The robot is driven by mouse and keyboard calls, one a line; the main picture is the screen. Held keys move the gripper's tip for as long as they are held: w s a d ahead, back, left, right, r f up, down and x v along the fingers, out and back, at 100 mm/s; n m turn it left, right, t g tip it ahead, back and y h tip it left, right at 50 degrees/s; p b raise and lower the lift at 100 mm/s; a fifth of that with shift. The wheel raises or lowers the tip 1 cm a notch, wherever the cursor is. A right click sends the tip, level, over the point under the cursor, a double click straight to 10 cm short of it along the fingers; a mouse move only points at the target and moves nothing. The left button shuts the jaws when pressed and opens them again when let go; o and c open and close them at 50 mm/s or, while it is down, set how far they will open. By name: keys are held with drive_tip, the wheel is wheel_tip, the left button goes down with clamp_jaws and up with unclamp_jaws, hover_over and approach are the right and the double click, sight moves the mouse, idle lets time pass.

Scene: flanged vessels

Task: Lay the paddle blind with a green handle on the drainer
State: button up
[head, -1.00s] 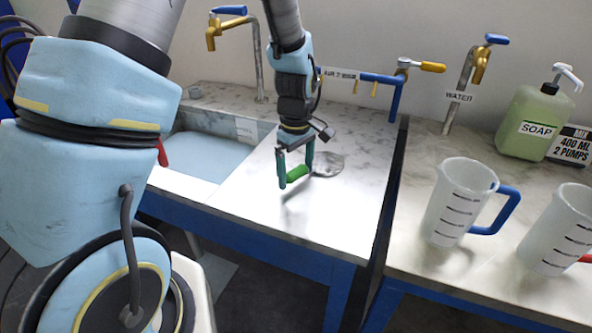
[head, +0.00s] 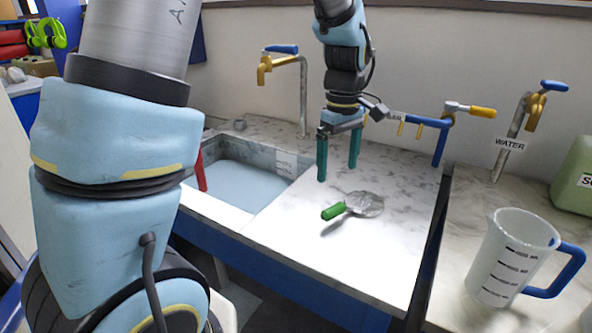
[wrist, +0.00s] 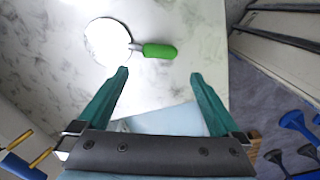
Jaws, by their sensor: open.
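The paddle blind with a green handle (head: 334,211) lies flat on the white marbled worktop to the right of the sink, its round grey disc (head: 365,204) pointing right. My gripper (head: 339,173) is open and empty, raised above the worktop behind and slightly left of the handle in the head view. In the wrist view the green handle (wrist: 160,51) lies beyond the open fingertips (wrist: 160,74), with the bright disc (wrist: 107,41) to its left. The marbled surface beside the sink (head: 300,235) may be the drainer.
The sink basin (head: 240,183) with pale blue contents is left of the worktop. A brass tap (head: 280,60) stands behind it. A jug with a blue handle (head: 512,258) and a green soap bottle (head: 575,180) stand on the right counter, past a dark gap.

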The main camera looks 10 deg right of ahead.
drive_tip(key=s+a+f+m+t, duration=0.1)
drive_tip(key=a+m, duration=0.5)
drive_tip(key=a, duration=2.1)
drive_tip(key=shift+s+a+f+t, duration=0.3)
drive_tip(key=shift+s+f, duration=0.25)
drive_tip(key=shift+f, duration=0.15)
